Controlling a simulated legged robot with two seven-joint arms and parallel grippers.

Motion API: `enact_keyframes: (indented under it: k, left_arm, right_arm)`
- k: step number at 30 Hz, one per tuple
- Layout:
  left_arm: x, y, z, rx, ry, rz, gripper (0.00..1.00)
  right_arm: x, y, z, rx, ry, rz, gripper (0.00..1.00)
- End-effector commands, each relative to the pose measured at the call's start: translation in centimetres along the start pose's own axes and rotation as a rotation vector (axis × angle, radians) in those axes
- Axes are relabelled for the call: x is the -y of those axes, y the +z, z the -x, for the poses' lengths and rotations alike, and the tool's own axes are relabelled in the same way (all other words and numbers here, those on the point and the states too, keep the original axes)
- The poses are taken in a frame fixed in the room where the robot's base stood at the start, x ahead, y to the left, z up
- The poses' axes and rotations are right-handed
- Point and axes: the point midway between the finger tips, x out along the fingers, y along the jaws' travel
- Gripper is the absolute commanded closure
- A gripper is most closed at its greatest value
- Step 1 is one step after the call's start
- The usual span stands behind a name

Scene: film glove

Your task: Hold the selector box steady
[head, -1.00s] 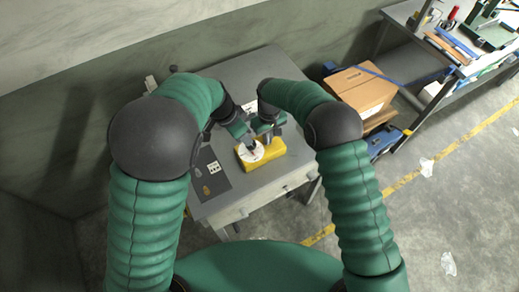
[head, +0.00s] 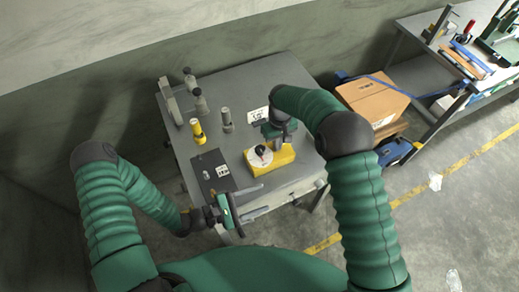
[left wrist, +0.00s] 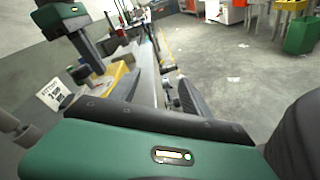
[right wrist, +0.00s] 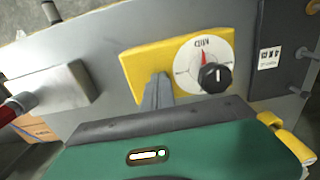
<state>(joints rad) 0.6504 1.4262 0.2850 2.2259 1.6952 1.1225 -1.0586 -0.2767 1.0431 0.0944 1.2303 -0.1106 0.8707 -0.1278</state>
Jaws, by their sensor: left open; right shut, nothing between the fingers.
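The selector box (head: 284,155) is yellow, with a white round dial and a black knob (head: 261,150). It lies on the grey table near its front. In the right wrist view the box (right wrist: 143,55) shows a red pointer on the dial (right wrist: 190,52). My right gripper (head: 271,134) is shut and empty, its fingers (right wrist: 157,92) at the box beside the dial; I cannot tell how firmly they touch. My left gripper (head: 262,200) is open and empty at the table's front edge, apart from the box. The left wrist view shows the box (left wrist: 113,77) partly hidden by my right gripper.
A dark panel (head: 208,172) lies left of the box. Several grey posts and a yellow one (head: 197,130) stand behind it. A cardboard box (head: 372,100) stands right of the table (head: 245,78).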

Motion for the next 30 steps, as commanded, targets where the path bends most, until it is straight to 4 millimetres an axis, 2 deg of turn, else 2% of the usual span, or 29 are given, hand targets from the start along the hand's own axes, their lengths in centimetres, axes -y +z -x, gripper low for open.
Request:
enact_keyframes:
  k: [1, 3, 6, 11, 14, 24, 30]
  left_arm:
    - [-1.9, -0.7, 0.6, -0.01, 0.12, 0.135, 0.45]
    - [-4.5, -1.4, 1.5, -0.007, 0.268, 0.303, 0.45]
    - [-7.3, -2.2, 2.8, 0.015, 0.421, 0.466, 0.45]
    - [-9.2, -2.8, 3.5, 0.036, 0.513, 0.564, 0.45]
    - [-9.8, -2.9, 2.3, 0.039, 0.513, 0.566, 0.45]
    - [-13.4, -3.7, -4.6, 0.037, 0.51, 0.562, 0.45]
    - [-14.6, -4.0, -6.5, 0.035, 0.511, 0.562, 0.45]
  right_arm:
    - [0.3, 0.5, -0.7, 0.014, -0.007, 0.0, 1.0]
    - [0.3, 0.5, -0.7, 0.014, -0.008, 0.0, 1.0]
    - [0.3, 0.5, -0.7, 0.014, -0.009, 0.0, 1.0]
    - [0.4, 0.5, -0.7, 0.014, -0.009, 0.0, 1.0]
    - [0.4, 0.5, -0.7, 0.015, -0.009, 0.001, 1.0]
    - [0.4, 0.5, -0.7, 0.015, -0.009, 0.001, 1.0]
    - [0.5, 0.5, -0.7, 0.014, -0.008, 0.002, 1.0]
